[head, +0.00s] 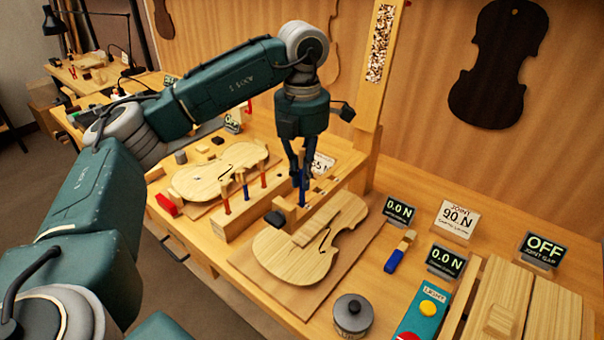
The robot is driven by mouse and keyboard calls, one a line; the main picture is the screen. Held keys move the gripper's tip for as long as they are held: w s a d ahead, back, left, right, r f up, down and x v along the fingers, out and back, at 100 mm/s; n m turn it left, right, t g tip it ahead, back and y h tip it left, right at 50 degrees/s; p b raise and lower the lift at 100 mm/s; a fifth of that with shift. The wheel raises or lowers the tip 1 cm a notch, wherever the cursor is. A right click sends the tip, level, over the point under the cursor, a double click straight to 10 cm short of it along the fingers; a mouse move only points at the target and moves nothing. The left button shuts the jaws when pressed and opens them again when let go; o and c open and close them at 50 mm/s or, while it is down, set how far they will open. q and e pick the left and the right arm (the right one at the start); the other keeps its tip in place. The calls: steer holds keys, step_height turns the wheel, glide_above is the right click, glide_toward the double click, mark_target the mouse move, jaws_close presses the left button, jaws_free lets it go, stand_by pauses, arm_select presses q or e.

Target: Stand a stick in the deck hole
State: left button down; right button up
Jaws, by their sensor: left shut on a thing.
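My left gripper (301,178) points down over the long wooden block (240,226), its fingers shut on a slim stick with a blue lower part (302,199). The stick is about upright. Its lower end overlaps the block's top in the picture, and I cannot tell whether it sits in a hole or hovers. The fingers hide part of the stick. No hole shows clearly. My right gripper is not in view.
A pale violin plate (285,255) lies on a board in front of the block, another (205,180) behind it. A dark small piece (275,218) sits by the block. A wooden post (372,100) rises behind. Small displays (400,209) and a lidded pot (353,314) stand right.

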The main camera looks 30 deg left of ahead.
arm_select(q)
steer(key=shift+f+b, duration=1.75)
steer(key=shift+f, duration=1)
steer(key=shift+r, duration=0.1)
step_height(320, 180, up, 7)
steer(key=p, duration=0.5)
steer(key=shift+r+p, duration=0.15)
steer(key=shift+p, duration=0.25)
stand_by(0.3)
stand_by(1.5)
steer(key=b, duration=0.3)
glide_above(302, 206)
steer(key=shift+w+a+f, duration=0.1)
steer(key=shift+w+f, duration=0.05)
steer(key=shift+f, duration=1)
steer(key=shift+w+a+f, duration=0.1)
steer(key=shift+w+f, duration=0.05)
steer(key=shift+f, duration=1)
